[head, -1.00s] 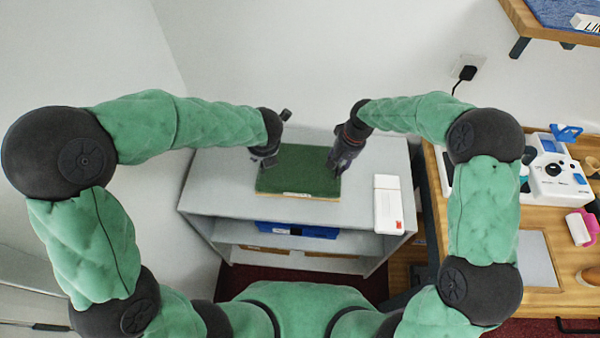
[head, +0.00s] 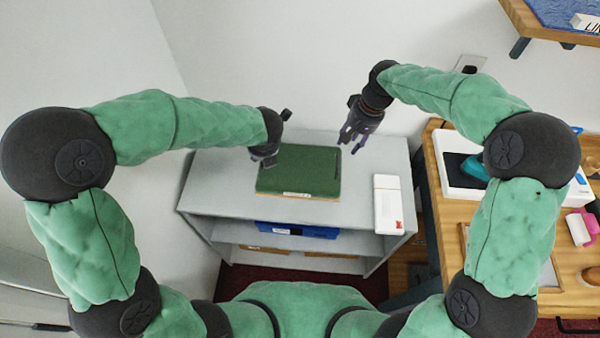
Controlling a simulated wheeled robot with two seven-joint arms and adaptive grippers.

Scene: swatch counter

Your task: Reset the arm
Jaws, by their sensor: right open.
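My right gripper (head: 355,138) is open and empty. It is raised above the grey shelf unit, to the right of a green swatch board (head: 300,170) and apart from it. My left gripper (head: 265,160) is at the upper left edge of the green board, seen from above. Its fingers are small and dark here, and I cannot tell whether they are open or shut on the board's edge. The green board lies flat on the shelf top with a pale label on its front edge.
The grey shelf unit (head: 220,187) also carries a white box (head: 388,205) at right. A blue bin (head: 297,230) is on the shelf below. A wooden counter (head: 440,215) with a white tray and a pink item (head: 580,228) stands at right. A wall shelf (head: 540,27) is at upper right.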

